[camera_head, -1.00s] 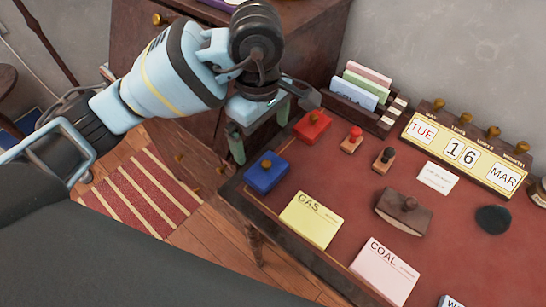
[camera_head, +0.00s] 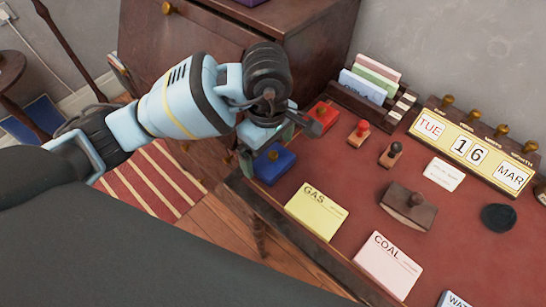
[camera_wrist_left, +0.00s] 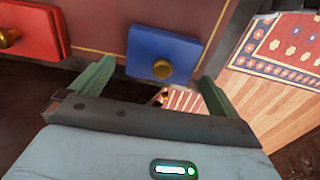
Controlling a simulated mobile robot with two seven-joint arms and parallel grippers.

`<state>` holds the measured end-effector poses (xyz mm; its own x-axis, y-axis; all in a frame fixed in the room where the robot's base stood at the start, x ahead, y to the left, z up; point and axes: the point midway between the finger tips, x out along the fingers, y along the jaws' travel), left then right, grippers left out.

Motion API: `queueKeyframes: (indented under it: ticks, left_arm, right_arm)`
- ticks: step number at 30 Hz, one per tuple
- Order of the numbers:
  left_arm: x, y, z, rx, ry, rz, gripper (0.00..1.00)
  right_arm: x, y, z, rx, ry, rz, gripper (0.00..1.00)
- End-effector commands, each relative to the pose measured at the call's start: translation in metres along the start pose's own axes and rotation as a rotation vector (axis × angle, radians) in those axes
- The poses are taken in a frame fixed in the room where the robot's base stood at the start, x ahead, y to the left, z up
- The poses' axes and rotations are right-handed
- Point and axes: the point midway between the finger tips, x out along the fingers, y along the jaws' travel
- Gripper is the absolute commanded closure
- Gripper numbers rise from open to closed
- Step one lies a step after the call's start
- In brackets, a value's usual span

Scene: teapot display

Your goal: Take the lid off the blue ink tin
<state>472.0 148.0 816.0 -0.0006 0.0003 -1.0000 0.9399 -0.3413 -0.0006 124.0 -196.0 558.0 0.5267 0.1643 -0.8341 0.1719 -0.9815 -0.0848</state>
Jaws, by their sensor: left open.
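The blue ink tin (camera_head: 274,164) sits near the left edge of the desk, a flat blue box with a brass knob on its lid. In the left wrist view the blue tin (camera_wrist_left: 163,55) and its brass knob (camera_wrist_left: 162,69) show beyond my fingers, between their lines. The lid looks seated on the tin. My left gripper (camera_head: 266,148) is open and empty, above and just behind the tin in the head view, partly covering its far side. In the wrist view its two green fingertips (camera_wrist_left: 155,75) stand apart on either side of the knob. My right gripper is not in view.
A red tin (camera_head: 321,114) stands just behind the blue one. Two stamps (camera_head: 359,133), a card rack (camera_head: 370,95), a blotter (camera_head: 409,205) and a yellow GAS card (camera_head: 317,211) lie around the desk (camera_head: 330,180). A dark cabinet (camera_head: 290,40) rises behind my left arm.

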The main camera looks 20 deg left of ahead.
Motion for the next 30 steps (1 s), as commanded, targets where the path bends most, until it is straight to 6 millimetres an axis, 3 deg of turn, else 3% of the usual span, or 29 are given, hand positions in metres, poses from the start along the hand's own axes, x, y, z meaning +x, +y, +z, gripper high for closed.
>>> queueKeyframes:
  ticks: [10,20,30]
  left_arm:
    - [0.0070,0.0002,0.0002,0.000,0.000,0.001,0.01]
    - [0.0068,0.0002,0.0001,0.000,0.000,0.001,0.44]
    - [0.0032,0.0005,0.0000,0.000,0.000,0.002,0.45]
  right_arm:
    - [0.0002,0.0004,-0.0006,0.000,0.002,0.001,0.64]
    - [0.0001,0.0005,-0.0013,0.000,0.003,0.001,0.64]
    - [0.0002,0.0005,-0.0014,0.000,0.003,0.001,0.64]
